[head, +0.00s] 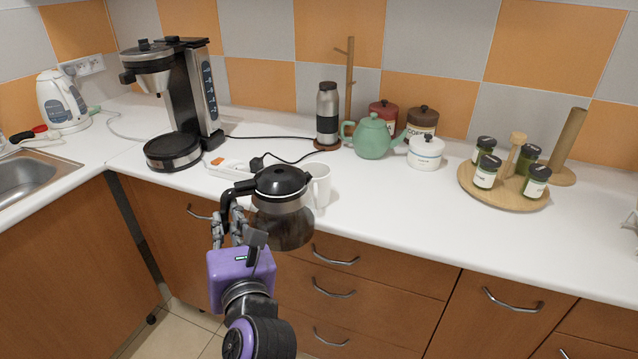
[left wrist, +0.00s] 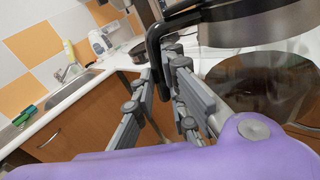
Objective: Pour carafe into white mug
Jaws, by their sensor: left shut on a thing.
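The glass carafe (head: 284,226) has a black lid and black handle and dark liquid inside. It is upright, held in front of the counter edge. My left gripper (head: 232,219) is shut on the carafe's handle. In the left wrist view the gripper fingers (left wrist: 168,90) close around the black handle, and part of the carafe (left wrist: 262,88) shows at the right. The white mug (head: 320,185) stands on the counter just behind and to the right of the carafe, which partly hides it. I cannot see into the mug. My right gripper is not in view.
A green teapot (head: 372,137), a white sugar pot (head: 426,152) and a steel flask (head: 327,115) stand behind. A wooden tray (head: 515,194) holds jars. The counter right of the mug is clear.

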